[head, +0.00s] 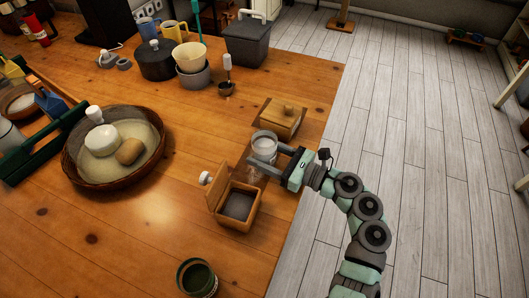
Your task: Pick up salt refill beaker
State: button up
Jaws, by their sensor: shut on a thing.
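The salt refill beaker, a pale, glassy cylinder (264,144), is upright near the right edge of the wooden island. My gripper (267,157) reaches in from the right with its fingers around the beaker and is shut on it. The fingers hide part of the beaker's lower side. I cannot tell whether its base touches the wood.
A lidded wooden box (280,119) stands just behind the beaker. An open wooden box (237,206) with a raised lid is in front. A large basket (72,165) and a green cup (197,280) are further left. The island's edge is close on the right.

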jog(key=c, duration=0.6)
jog(key=shift+r, duration=0.25)
jog(key=shift+c, duration=0.2)
notch_tip(320, 180, up, 20)
jog(key=p, duration=0.2)
jog(key=shift+f, duration=0.25)
dwell(0.6)
dwell(0.6)
